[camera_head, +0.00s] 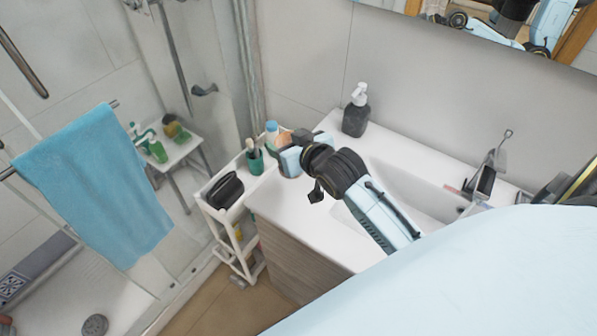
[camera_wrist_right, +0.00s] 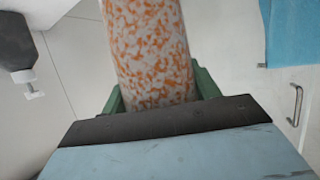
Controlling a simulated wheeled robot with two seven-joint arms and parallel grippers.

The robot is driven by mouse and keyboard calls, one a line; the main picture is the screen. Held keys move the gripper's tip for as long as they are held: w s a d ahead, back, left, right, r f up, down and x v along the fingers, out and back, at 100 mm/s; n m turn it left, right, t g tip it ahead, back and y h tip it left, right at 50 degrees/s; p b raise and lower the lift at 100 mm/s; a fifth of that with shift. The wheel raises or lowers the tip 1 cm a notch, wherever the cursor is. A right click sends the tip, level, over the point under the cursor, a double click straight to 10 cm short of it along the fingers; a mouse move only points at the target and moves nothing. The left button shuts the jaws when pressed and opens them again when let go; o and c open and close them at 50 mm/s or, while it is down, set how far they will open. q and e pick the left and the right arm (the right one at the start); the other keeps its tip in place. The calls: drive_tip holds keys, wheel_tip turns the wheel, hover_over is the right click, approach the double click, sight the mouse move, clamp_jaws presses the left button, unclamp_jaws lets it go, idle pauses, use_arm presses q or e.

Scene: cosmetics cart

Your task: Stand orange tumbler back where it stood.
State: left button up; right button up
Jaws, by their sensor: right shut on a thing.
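The orange tumbler, speckled orange and white, fills the upper middle of the right wrist view (camera_wrist_right: 150,45). My right gripper (camera_wrist_right: 160,95) is shut on it, with a green finger at each side. In the head view my right gripper (camera_head: 289,160) is at the left end of the white washbasin counter, beside the cart. A small orange-brown part of the tumbler (camera_head: 285,138) shows just behind the gripper. The tumbler's base is hidden in the head view, so I cannot tell whether it touches a surface. My left gripper is not in view.
A white cart (camera_head: 207,205) holds a green cup with brushes (camera_head: 254,161) and a black pouch (camera_head: 224,191). A blue-topped bottle (camera_head: 271,128) stands close behind the gripper. A dark soap dispenser (camera_head: 355,117) stands on the counter (camera_head: 285,208). The counter's front left part is clear.

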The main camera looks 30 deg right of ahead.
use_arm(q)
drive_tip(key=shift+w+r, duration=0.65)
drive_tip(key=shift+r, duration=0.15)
use_arm(e)
drive_tip(key=shift+w+d+f, duration=0.2)
drive_tip(key=shift+d+f, duration=0.2)
drive_tip(key=shift+f, duration=1.15)
drive_tip(key=shift+w+d+f, duration=0.15)
drive_tip(key=shift+d+f, duration=0.2)
drive_tip(key=shift+f, duration=1.15)
drive_tip(key=shift+w+d+f, duration=0.2)
drive_tip(key=shift+d+f, duration=0.2)
drive_tip(key=shift+f, duration=1.15)
drive_tip(key=shift+f, duration=0.1)
drive_tip(key=shift+f, duration=0.1)
drive_tip(key=o, duration=1)
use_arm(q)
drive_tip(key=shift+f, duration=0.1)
